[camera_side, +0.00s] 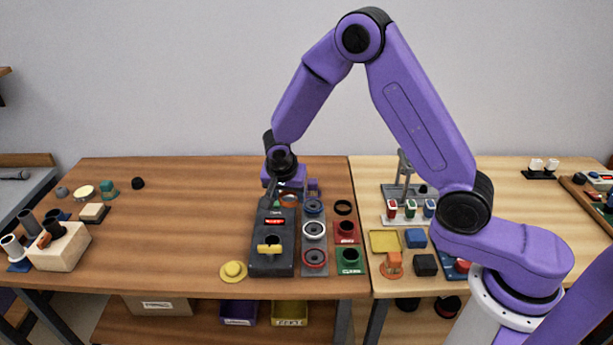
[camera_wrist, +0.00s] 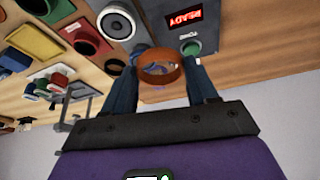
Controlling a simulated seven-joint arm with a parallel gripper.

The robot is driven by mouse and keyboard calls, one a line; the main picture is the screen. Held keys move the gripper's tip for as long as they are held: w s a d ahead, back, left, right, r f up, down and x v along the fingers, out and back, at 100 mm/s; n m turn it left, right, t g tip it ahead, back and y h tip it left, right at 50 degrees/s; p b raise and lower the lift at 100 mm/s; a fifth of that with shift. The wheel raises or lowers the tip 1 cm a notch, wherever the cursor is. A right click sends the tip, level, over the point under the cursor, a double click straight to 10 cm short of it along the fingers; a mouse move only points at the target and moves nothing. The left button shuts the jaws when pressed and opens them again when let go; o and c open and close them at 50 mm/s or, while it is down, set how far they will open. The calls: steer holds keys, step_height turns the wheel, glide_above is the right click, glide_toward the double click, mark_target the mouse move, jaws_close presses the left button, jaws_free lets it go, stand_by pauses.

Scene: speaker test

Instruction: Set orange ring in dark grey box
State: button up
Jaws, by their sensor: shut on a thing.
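The orange ring (camera_wrist: 164,54) is between the fingertips of my gripper (camera_wrist: 163,68), which is shut on it. In the side view the ring (camera_side: 289,199) shows small and orange below my gripper (camera_side: 288,190), near the back end of the dark grey box. The dark grey box (camera_side: 287,254) lies on the brown table, with a lit red display, a round opening and a yellow handle on top. In the wrist view the dark grey box (camera_wrist: 160,22) is beyond the ring, with its display reading READY. The height of the ring above the surface is hard to tell.
Red (camera_side: 345,240) and green (camera_side: 350,268) boxes stand farther right. A yellow hat-shaped piece (camera_side: 233,271) lies front left. The table's left middle is clear.

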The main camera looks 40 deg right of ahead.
steer(key=s+a+f+n, duration=0.1)
steer(key=s+a, duration=0.1)
steer(key=a, duration=0.6)
steer(key=shift+w+d+f, duration=0.1)
steer(key=shift+d+f, duration=0.05)
steer(key=shift+f, duration=3.25)
steer(key=shift+f, duration=0.25)
steer(key=o, duration=1.1)
steer(key=shift+c, duration=0.2)
